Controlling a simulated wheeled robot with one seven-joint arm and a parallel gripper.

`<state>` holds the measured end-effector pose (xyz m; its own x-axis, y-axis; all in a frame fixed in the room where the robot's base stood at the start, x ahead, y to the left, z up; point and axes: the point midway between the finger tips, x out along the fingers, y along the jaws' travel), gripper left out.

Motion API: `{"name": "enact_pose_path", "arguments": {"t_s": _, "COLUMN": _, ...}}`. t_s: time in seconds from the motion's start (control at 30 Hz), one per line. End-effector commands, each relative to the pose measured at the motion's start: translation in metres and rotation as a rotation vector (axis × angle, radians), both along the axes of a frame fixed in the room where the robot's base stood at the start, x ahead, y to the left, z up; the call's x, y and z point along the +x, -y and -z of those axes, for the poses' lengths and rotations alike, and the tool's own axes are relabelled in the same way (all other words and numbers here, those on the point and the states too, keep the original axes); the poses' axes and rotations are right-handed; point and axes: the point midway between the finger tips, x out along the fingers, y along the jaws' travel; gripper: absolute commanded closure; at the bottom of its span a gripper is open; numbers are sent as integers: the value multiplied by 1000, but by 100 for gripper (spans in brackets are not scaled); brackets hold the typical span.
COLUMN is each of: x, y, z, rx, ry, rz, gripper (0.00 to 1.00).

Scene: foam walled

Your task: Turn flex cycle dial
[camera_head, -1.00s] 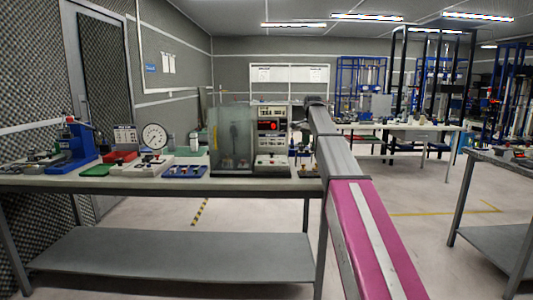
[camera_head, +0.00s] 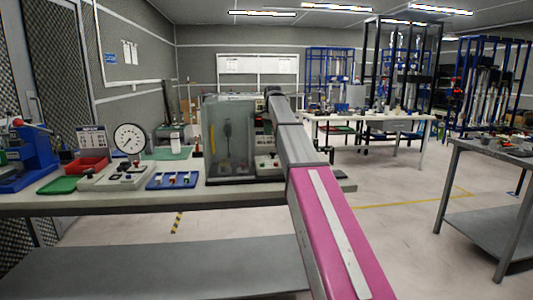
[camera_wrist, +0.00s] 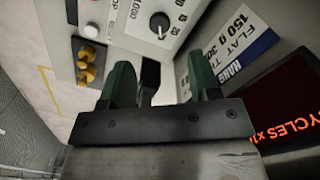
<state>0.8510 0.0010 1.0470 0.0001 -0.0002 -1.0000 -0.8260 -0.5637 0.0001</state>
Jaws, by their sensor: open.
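The flex cycle dial (camera_wrist: 159,24) is a round black knob with a pale pointer mark on a white panel, with printed numbers around it. It shows near the top middle of the wrist view. My gripper (camera_wrist: 163,82) has two green fingers spread apart with nothing between them. The dial lies beyond the fingertips, apart from them. In the head view, the tester with a clear chamber (camera_head: 230,140) stands on the bench. My arm covers much of its control panel, and the gripper and dial cannot be made out there.
A red CYCLES display (camera_wrist: 290,125) is close at the gripper's right. Brass-coloured knobs (camera_wrist: 86,68) and a white button (camera_wrist: 90,31) are at the left. On the bench are a gauge (camera_head: 129,139), a blue tray (camera_head: 172,180) and a blue press (camera_head: 25,160).

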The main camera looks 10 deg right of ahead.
Motion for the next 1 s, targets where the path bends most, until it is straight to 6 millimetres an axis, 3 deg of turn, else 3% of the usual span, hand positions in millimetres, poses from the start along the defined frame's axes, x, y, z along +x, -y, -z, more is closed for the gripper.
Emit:
{"name": "enact_pose_path", "arguments": {"t_s": 0.53, "x": -1, "y": 0, "z": 87, "rx": 0, "ry": -1, "rz": 0, "gripper": 43}}
{"name": "enact_pose_path", "arguments": {"t_s": 0.7, "x": 0, "y": 0, "z": 99, "rx": 0, "ry": 0, "rz": 0, "gripper": 43}}
{"name": "enact_pose_path", "arguments": {"t_s": 1.0, "x": 0, "y": 0, "z": 102, "rx": 0, "ry": 0, "rz": 0, "gripper": 43}}
